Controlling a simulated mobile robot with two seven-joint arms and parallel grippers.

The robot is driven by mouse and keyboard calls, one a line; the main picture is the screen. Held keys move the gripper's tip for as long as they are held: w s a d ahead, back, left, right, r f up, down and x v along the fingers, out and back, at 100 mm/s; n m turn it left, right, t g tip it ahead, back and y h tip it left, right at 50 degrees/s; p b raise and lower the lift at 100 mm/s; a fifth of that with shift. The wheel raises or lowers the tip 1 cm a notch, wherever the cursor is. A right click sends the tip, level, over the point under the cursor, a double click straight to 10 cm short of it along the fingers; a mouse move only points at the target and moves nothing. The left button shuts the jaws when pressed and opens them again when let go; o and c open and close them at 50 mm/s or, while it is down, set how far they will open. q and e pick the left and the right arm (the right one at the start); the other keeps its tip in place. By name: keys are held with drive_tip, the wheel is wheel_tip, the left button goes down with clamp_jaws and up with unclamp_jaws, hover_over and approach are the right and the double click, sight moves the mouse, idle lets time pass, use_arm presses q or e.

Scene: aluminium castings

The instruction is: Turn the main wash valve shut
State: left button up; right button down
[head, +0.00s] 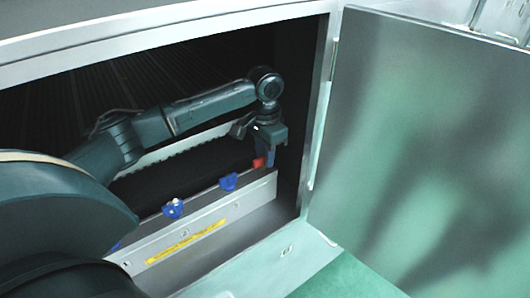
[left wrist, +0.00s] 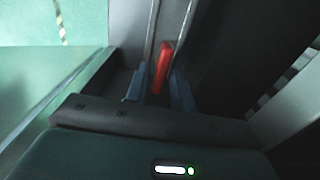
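The red valve handle (head: 258,163) is at the far end of the metal rail inside the open cabinet. It also shows in the left wrist view (left wrist: 162,66) as a narrow upright bar. My left gripper (head: 266,158) reaches down into the cabinet at this handle. In the left wrist view its two blue fingers (left wrist: 160,90) stand apart, with the red handle between and just beyond them. A gap shows on the left of the handle; contact on the right cannot be told. The handle's base is hidden. My right gripper is not in view.
Blue valve handles (head: 228,181) sit along the same rail, nearer to me, above a yellow label strip (head: 187,242). The metal cabinet door (head: 420,140) stands open on the right. The cabinet frame (head: 318,110) borders the opening close to my left arm.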

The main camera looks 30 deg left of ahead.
use_arm(q)
clamp_jaws()
idle(0.3)
drive_tip(key=m, duration=0.3)
drive_tip(key=shift+d+m, duration=0.1)
drive_tip(key=shift+m, duration=0.3)
drive_tip(key=m, duration=0.3)
drive_tip(key=shift+s+m, duration=0.15)
drive_tip(key=shift+m, duration=0.25)
drive_tip(key=m, duration=0.5)
drive_tip(key=shift+s+d, duration=0.1)
drive_tip(key=m, duration=0.5)
drive_tip(key=shift+s, duration=0.15)
drive_tip(key=shift+r, duration=0.1)
drive_tip(key=shift+o, duration=1.1)
unclamp_jaws()
